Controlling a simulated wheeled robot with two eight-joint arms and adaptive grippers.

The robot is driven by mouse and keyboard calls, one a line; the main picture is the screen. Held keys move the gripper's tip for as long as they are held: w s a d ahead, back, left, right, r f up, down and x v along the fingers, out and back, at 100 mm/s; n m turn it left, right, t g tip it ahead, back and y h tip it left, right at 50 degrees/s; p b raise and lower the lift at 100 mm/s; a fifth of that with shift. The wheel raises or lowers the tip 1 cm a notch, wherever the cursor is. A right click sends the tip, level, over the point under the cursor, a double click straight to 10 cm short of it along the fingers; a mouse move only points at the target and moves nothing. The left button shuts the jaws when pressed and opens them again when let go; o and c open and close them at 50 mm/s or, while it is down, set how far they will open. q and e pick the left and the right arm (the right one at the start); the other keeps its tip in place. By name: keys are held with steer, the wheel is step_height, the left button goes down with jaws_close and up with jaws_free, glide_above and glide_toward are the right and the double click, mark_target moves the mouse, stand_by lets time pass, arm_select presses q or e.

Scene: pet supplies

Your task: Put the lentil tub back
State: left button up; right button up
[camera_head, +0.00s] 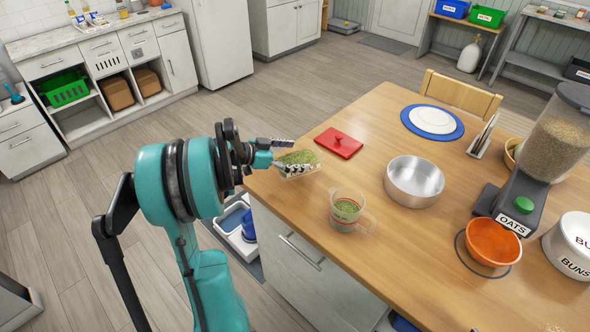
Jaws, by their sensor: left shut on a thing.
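The lentil tub (299,158) is a small clear open tub of green lentils at the table's left corner. My left gripper (288,156) is shut on it, with one finger along its far side and one along its near side. I cannot tell whether the tub touches the table. A red lid (339,142) with a small knob lies on the table just right of the tub. A clear measuring cup (346,207) with green lentils in it stands nearer the front edge. My right gripper is out of view.
The wooden table (384,268) also bears a steel bowl (414,181), a blue-rimmed plate (432,122), an oats dispenser (515,212), an orange bowl (493,241) and a white "BUNS" bowl (572,247). A wooden chair (461,93) stands behind. The table's front middle is clear.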

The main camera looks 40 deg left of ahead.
mark_target(297, 161)
arm_select(q)
steer(key=shift+a+f, duration=0.2)
steer(key=shift+a, duration=0.1)
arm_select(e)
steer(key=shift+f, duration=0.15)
arm_select(q)
steer(key=shift+f, duration=0.2)
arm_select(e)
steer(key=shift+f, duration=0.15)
arm_select(q)
step_height(297, 161, down, 4)
steer(key=shift+r+b, duration=0.2)
steer(key=shift+b, duration=0.85)
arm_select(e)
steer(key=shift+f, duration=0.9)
arm_select(q)
steer(key=shift+r, duration=0.1)
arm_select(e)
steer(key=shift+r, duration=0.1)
arm_select(q)
steer(key=o, duration=1)
steer(key=shift+f, duration=0.2)
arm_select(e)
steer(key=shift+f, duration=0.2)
arm_select(q)
steer(key=shift+o, duration=0.2)
